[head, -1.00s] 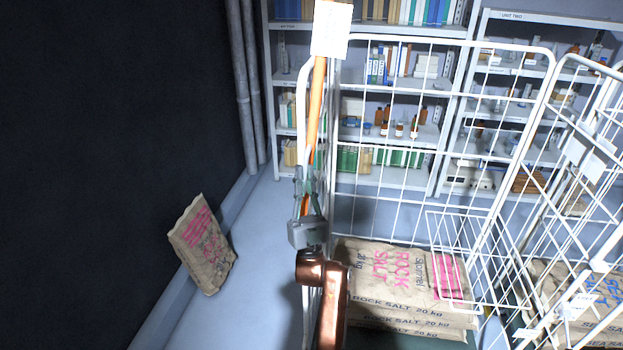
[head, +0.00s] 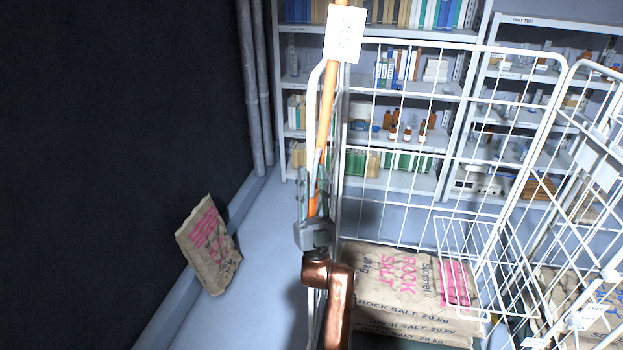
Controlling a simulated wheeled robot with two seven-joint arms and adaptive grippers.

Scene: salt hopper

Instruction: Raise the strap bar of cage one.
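The strap bar (head: 326,110) is a long orange bar standing nearly upright, slightly tilted, at the left side of the white wire cage (head: 400,38). A white label (head: 344,34) covers part of it near its top. My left gripper (head: 311,178) is at the bar's lower visible end, with its fingers pointing up and apart. The bar's lower end shows between or just behind the fingers; I cannot tell whether they touch it. My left wrist hides what lies below. My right gripper is not in view.
Rock salt sacks (head: 405,290) are stacked in the cage. A second wire cage (head: 568,110) stands at the right. A loose sack (head: 209,246) leans by the dark wall at the left. Shelves (head: 400,180) stand behind. The floor (head: 262,265) between loose sack and cage is clear.

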